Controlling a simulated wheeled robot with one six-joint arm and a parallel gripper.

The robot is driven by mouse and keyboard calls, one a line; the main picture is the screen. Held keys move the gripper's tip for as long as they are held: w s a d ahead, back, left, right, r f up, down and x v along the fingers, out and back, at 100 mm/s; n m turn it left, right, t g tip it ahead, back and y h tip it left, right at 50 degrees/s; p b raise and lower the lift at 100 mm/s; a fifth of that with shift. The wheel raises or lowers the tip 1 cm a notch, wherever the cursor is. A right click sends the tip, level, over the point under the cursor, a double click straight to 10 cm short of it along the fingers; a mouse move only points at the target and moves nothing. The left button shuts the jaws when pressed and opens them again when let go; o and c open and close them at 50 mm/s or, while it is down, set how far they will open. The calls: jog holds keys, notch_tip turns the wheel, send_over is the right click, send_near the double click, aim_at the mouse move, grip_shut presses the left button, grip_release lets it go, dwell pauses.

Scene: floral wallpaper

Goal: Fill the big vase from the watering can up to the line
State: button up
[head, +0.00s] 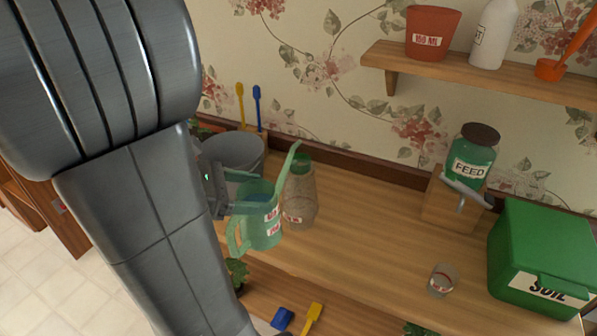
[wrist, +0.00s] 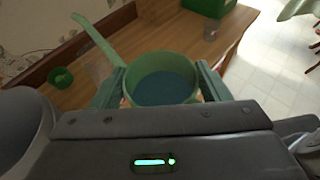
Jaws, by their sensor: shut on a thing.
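My gripper (head: 232,196) is shut on the green watering can (head: 262,228), with one finger on each side of its body. In the wrist view the can (wrist: 163,62) is roughly upright with blue water inside, and its spout points to the upper left. In the head view the spout rises in front of a tall, clear brownish vase (head: 301,205), just right of the can. The vase carries a label partly hidden by the can. I cannot make out a fill line or any water in it. Whether can and vase touch is unclear.
A grey bucket (head: 234,153) stands behind my gripper. A small clear glass (head: 442,280), a green soil box (head: 541,255) and a feed jar (head: 470,158) on a wooden stand are to the right. A wall shelf (head: 480,72) holds a red pot. The middle bench is clear.

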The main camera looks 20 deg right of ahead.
jog(key=shift+f+b, duration=2.55)
jog(key=shift+f, duration=0.1)
jog(key=shift+d+r+y+p, duration=0.1)
jog(key=shift+r+y+p, duration=0.2)
jog(key=shift+r+p, duration=0.6)
jog(key=shift+w+r+n+y+p, duration=0.1)
jog(key=shift+r+n+y+p, duration=0.4)
jog(key=shift+p, duration=0.7)
jog(key=shift+r, duration=0.1)
